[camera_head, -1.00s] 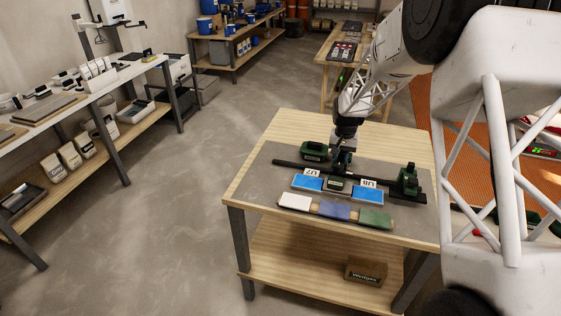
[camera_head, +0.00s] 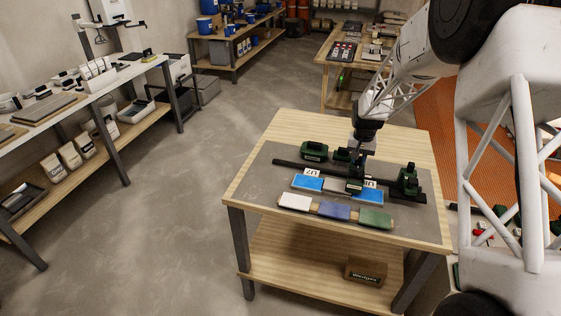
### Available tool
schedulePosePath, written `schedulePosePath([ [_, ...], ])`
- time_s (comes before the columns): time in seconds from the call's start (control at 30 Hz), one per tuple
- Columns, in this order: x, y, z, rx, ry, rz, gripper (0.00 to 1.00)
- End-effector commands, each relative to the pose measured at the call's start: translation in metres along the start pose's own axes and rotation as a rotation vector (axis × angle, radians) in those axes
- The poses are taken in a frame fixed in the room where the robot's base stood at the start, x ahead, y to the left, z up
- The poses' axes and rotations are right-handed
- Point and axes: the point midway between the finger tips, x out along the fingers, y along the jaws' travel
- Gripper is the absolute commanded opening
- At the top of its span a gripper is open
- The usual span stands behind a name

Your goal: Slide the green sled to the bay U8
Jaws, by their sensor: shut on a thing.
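The green sled (camera_head: 355,187) is a small dark green block among the blue tiles on the grey work surface. My gripper (camera_head: 358,177) is shut on it from above. The sled is at the left part of the bay marked U8 (camera_head: 370,184), whose white label is partly hidden by the gripper and sled. The right blue tile (camera_head: 372,196) shows beside the sled. The bay marked U7 (camera_head: 312,172) and its blue tile (camera_head: 307,183) are to the left, clear of the gripper. Exact contact between sled and tiles is too small to tell.
A dark rail (camera_head: 290,163) runs behind the tiles, with a green block (camera_head: 314,151) at its left and a green fixture (camera_head: 409,181) at its right. White (camera_head: 295,201), blue (camera_head: 335,211) and green (camera_head: 375,218) pieces lie in front. The wooden table (camera_head: 250,185) is clear at its left edge.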

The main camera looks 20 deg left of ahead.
Motion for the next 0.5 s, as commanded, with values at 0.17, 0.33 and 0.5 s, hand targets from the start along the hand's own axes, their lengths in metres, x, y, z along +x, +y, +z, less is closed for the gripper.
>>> schedulePosePath([
  [0.17,-0.002,0.012,-0.001,0.002,0.002,0.000,0.03],
  [0.33,-0.001,0.021,-0.001,0.001,0.002,0.000,0.03],
  [0.5,-0.001,0.024,-0.001,0.000,0.002,0.000,0.03],
])
